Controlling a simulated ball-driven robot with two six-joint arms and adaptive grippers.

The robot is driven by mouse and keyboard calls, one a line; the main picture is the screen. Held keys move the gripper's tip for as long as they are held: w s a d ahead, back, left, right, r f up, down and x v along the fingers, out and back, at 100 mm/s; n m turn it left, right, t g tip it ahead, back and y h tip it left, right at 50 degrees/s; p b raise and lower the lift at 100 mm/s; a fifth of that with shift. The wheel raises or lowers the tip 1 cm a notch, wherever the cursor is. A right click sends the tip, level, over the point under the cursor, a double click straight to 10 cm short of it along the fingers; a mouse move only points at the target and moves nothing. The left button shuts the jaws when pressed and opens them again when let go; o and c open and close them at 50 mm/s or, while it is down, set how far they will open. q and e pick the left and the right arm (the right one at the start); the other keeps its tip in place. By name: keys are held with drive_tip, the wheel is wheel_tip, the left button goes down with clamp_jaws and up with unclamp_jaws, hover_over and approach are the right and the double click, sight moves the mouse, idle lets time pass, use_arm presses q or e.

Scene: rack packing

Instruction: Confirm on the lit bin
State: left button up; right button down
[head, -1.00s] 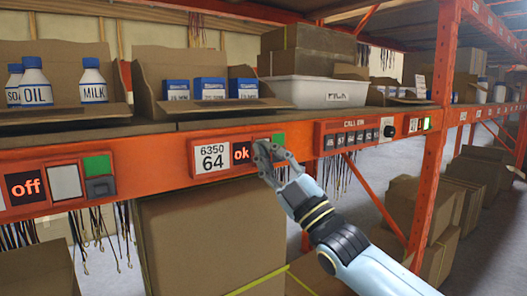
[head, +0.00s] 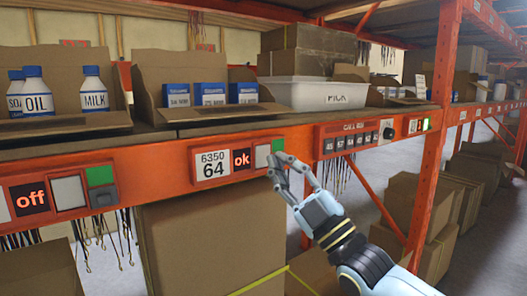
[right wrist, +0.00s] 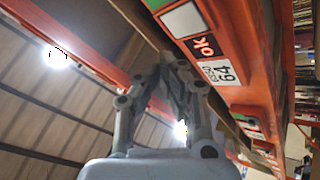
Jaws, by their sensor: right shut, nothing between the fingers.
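On the orange shelf beam, a red-framed bin panel carries a white label (head: 213,164) reading "6350 64", a dark display (head: 242,160) reading "ok" in red, a pale square (head: 263,155) and a green block (head: 278,145). The same label (right wrist: 218,72) and "ok" display (right wrist: 203,46) show in the right wrist view. My right gripper (head: 277,166) is shut and empty, just in front of and below the right end of this panel. In the right wrist view its fingers (right wrist: 172,62) come together beside the beam, apart from the panel. My left gripper is not in view.
A panel (head: 30,196) reading "off" with a green block is at the left of the beam. A "call" panel (head: 352,138) with several numbered keys and a black knob is right. Above stand bottles (head: 37,93), blue boxes (head: 209,95) and a white "pick" tub (head: 325,94).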

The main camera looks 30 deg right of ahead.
drive_tip(key=shift+s+p, duration=0.45)
drive_tip(key=shift+s, duration=0.65)
